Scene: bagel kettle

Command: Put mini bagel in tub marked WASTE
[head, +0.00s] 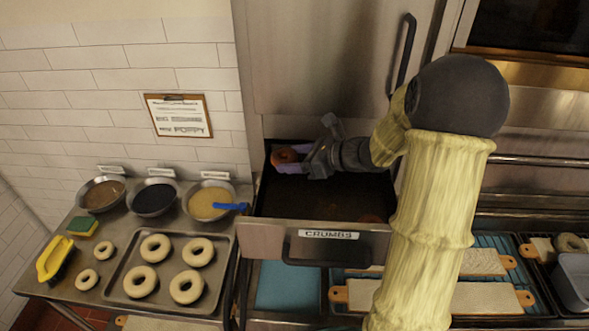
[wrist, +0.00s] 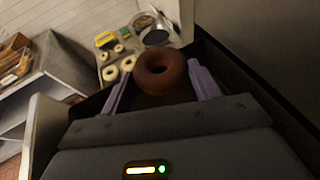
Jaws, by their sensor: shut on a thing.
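A small brown bagel (head: 284,156) is between the lavender fingers of my gripper (head: 290,158), at the back left inside the open drawer labelled CRUMBS (head: 265,238). In the wrist view the bagel (wrist: 160,86) sits at the fingertips, its hole facing the camera, and my gripper (wrist: 160,85) is shut on it. I cannot tell whether the bagel touches the drawer. Two small pale bagels, one (head: 104,248) behind the other (head: 87,278), lie on the steel table at the left. No WASTE label is readable; a grey tub (head: 572,282) is cut off at the right edge.
A tray (head: 213,300) of several large pale bagels stands left of the drawer. Bowls of brown (head: 102,195), black (head: 154,199) and yellow (head: 208,203) contents line the wall. A blue-handled tool (head: 231,207) rests at the yellow bowl. The tall steel cabinet (head: 320,60) rises behind the drawer.

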